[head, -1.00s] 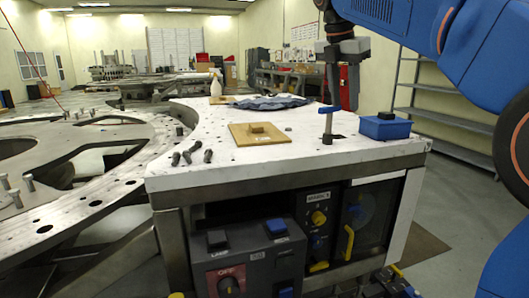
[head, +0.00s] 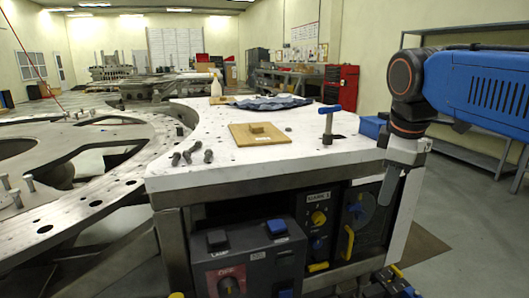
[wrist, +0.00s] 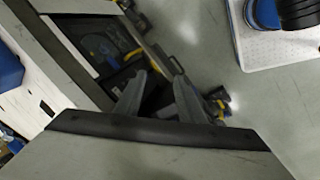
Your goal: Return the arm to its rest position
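My gripper (head: 392,190) hangs fingers down in the head view, just right of the white table's front right corner. It is clear of the table top. In the wrist view, my gripper's two fingers (wrist: 160,76) stand apart with nothing visible between them, so it is open and empty. My blue arm reaches in from the right edge of the head view.
A blue T-handled tool (head: 328,124) stands upright on the white table (head: 240,170). A blue box (head: 372,127) sits behind my wrist, partly hidden. A wooden board (head: 256,138), dark bolts (head: 189,154) and a blue cloth (head: 270,103) lie on the table. Grey shelving (head: 470,150) stands behind.

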